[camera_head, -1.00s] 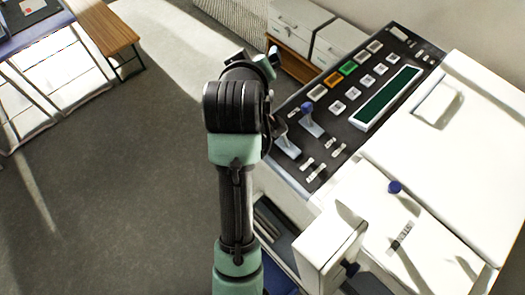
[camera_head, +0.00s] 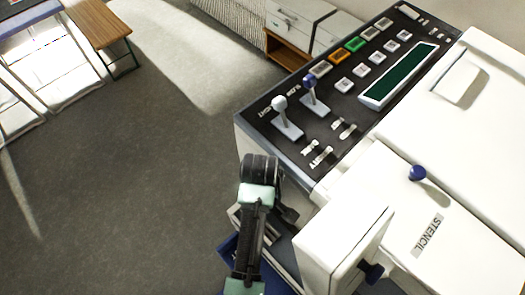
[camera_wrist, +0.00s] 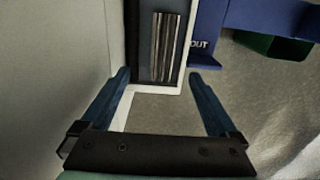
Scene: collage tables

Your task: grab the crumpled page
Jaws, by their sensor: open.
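I cannot make out a crumpled page for sure in either view. In the wrist view my gripper (camera_wrist: 159,74) is open, its two blue fingers apart with nothing between them. Ahead of the fingers is a dark slot (camera_wrist: 165,45) with pale vertical bars, set in a white-edged housing. A blue tray (camera_wrist: 208,22) marked "OUT" lies just right of the slot. In the head view my arm reaches down beside the machine, and the gripper itself is hidden there.
A large white copying machine (camera_head: 455,120) with a dark control panel (camera_head: 330,128) fills the right. A pale wall stands close left of my gripper in the wrist view. A dark green container (camera_wrist: 275,45) is at upper right. Grey floor (camera_head: 130,180) is open at left.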

